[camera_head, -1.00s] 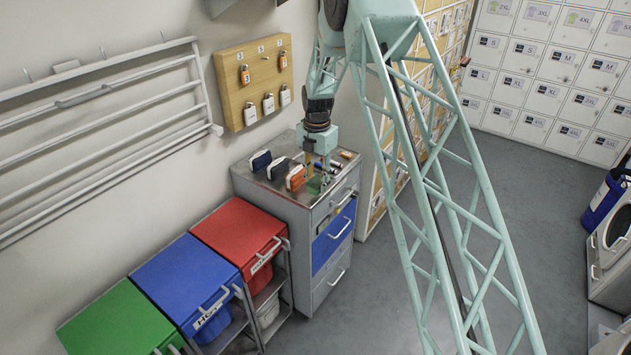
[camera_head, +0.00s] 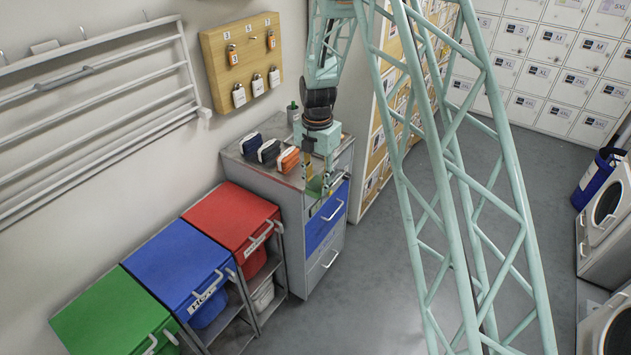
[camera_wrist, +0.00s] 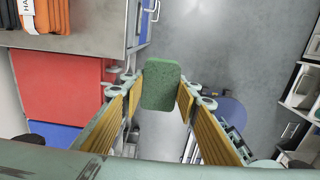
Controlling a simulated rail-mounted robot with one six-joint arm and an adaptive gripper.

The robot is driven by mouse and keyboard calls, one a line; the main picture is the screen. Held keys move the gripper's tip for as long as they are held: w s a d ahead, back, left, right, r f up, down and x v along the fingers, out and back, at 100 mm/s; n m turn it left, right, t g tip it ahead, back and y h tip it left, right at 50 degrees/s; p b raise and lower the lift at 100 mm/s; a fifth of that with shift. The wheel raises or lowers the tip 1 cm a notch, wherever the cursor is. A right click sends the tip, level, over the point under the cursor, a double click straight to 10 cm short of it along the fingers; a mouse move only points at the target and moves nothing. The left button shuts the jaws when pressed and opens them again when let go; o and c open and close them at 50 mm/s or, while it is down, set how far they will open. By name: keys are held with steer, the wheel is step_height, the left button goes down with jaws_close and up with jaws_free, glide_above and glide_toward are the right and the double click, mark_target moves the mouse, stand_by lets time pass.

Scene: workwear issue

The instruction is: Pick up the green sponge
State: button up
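The green sponge (camera_wrist: 161,84) is in the wrist view, between the tips of my gripper's two orange-padded fingers, which press against its sides. My gripper (camera_wrist: 160,92) is shut on it. In the head view my gripper (camera_head: 317,184) points down at the front right of the grey cabinet (camera_head: 292,205), and the sponge shows only as a small green patch between the fingers. In the wrist view the floor lies behind the sponge, so it hangs clear of the cabinet top.
Red (camera_head: 230,214), blue (camera_head: 178,275) and green (camera_head: 112,318) lidded bins stand to the left. Lockers line the back. The floor (camera_head: 400,250) in front of the cabinet is clear.

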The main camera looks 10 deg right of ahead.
mark_target(316, 180)
steer(key=shift+s, duration=0.1)
steer(key=shift+c, duration=0.9)
steer(key=shift+r, duration=0.1)
